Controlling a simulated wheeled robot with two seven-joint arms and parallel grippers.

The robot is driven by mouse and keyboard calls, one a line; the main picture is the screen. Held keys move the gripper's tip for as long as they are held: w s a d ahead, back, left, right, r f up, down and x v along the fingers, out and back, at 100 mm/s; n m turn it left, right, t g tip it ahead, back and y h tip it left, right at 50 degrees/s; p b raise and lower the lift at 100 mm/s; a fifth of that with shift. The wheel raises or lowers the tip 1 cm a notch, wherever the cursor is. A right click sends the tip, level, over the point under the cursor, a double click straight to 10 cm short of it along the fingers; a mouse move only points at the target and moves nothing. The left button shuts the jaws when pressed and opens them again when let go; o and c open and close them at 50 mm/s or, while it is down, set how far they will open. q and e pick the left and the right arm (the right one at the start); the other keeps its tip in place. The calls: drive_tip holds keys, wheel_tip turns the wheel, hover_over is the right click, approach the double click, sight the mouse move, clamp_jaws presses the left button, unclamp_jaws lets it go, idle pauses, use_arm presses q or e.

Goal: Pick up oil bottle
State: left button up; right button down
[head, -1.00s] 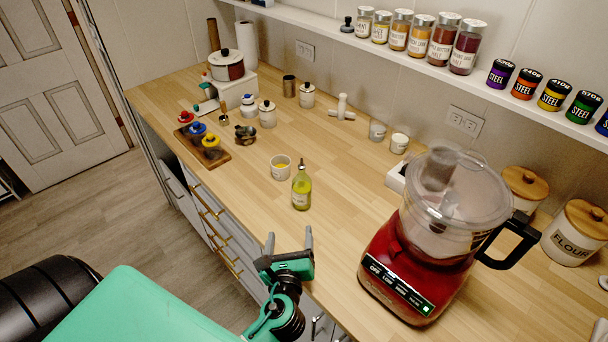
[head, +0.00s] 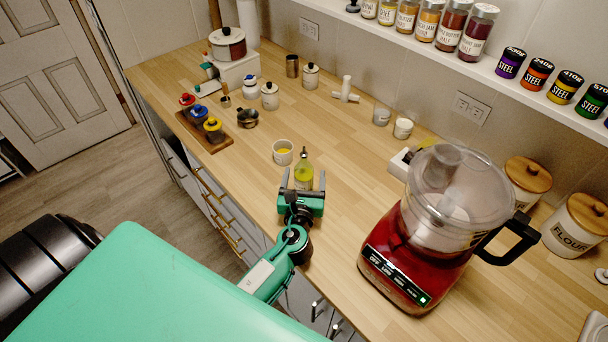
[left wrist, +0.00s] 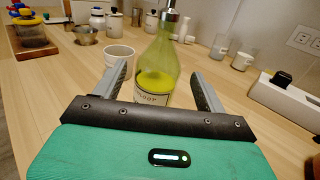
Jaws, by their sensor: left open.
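The oil bottle (head: 304,172) stands upright on the wooden counter, a clear bottle with yellow-green oil and a dark spout. My left gripper (head: 304,178) is open, with one finger on each side of the bottle in the head view. In the left wrist view the bottle (left wrist: 158,65) stands between and just beyond the open fingers (left wrist: 162,85), its label partly hidden by the gripper body. I cannot tell whether a finger touches it. My right gripper is not in view.
A white cup (head: 283,152) with yellow contents stands close to the bottle's left. A red food processor (head: 410,250) stands to the right. Small pots and jars stand toward the back, and a shelf (head: 500,75) of jars runs along the wall.

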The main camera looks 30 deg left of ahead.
sight(305, 166)
use_arm(q)
drive_tip(key=p+x, duration=0.1)
drive_tip(key=x, duration=0.3)
drive_tip(key=shift+s+a, duration=0.1)
drive_tip(key=shift+c, duration=1)
drive_tip(key=c, duration=1)
drive_tip(key=shift+c, duration=0.2)
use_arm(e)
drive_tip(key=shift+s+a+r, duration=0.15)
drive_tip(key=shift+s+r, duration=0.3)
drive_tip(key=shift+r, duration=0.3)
use_arm(q)
drive_tip(key=shift+c, duration=0.2)
drive_tip(key=shift+r, duration=0.15)
